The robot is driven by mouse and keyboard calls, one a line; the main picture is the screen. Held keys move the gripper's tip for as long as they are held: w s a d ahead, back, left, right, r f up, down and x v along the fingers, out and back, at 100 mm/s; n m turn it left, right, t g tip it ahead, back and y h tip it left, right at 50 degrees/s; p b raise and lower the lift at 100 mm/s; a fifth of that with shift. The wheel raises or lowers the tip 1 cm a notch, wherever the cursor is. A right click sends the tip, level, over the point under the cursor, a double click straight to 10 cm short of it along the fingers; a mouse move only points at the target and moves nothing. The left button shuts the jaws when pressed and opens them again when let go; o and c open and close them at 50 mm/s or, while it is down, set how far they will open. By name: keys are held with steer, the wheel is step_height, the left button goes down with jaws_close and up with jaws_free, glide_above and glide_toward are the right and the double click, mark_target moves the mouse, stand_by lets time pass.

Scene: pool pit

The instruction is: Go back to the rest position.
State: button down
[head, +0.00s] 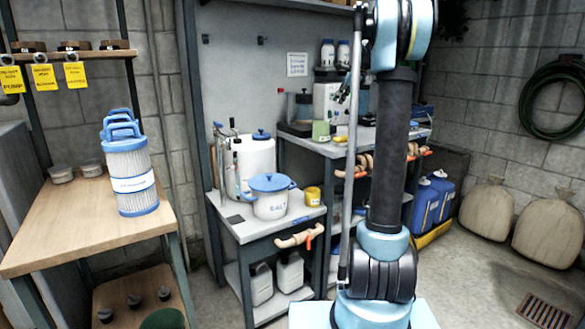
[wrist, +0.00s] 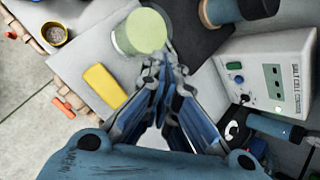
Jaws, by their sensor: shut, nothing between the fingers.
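My gripper (wrist: 168,68) is shut and empty in the wrist view, its fingertips together. The tips overlap the lower right edge of a pale green round container (wrist: 140,32) in the picture; I cannot tell whether they touch it. In the head view my arm stands upright right of centre. A small dark part of my gripper (head: 343,93) shows left of it, above the back bench. The same container (head: 321,131) stands on that bench.
A yellow block (wrist: 105,86) and a white control box (wrist: 265,78) lie near my gripper. In the head view, a blue-lidded pot (head: 270,196) stands on the lower bench and a filter cartridge (head: 130,170) on the wooden table (head: 75,228). Sacks (head: 487,210) stand right; floor before them is clear.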

steer(key=s+a+f+n+g+h, duration=0.1)
steer(key=s+f+n, duration=0.3)
steer(key=s, duration=0.7)
steer(key=s+a+f+n+g, duration=0.1)
steer(key=s+a+f+n, duration=0.2)
steer(key=s, duration=0.8)
steer(key=s+f+n+h, duration=0.1)
steer(key=s+f+n, duration=0.35)
steer(key=s, duration=0.65)
steer(key=s+d+f+n+g+h, duration=0.1)
steer(key=s+f+n, duration=0.7)
steer(key=s+f, duration=1.4)
steer(key=s+g+h, duration=0.1)
steer(key=s, duration=0.2)
steer(key=shift+d+n, duration=0.35)
steer(key=shift+w+f, duration=0.15)
steer(key=shift+w, duration=0.35)
steer(key=shift+s, duration=0.1)
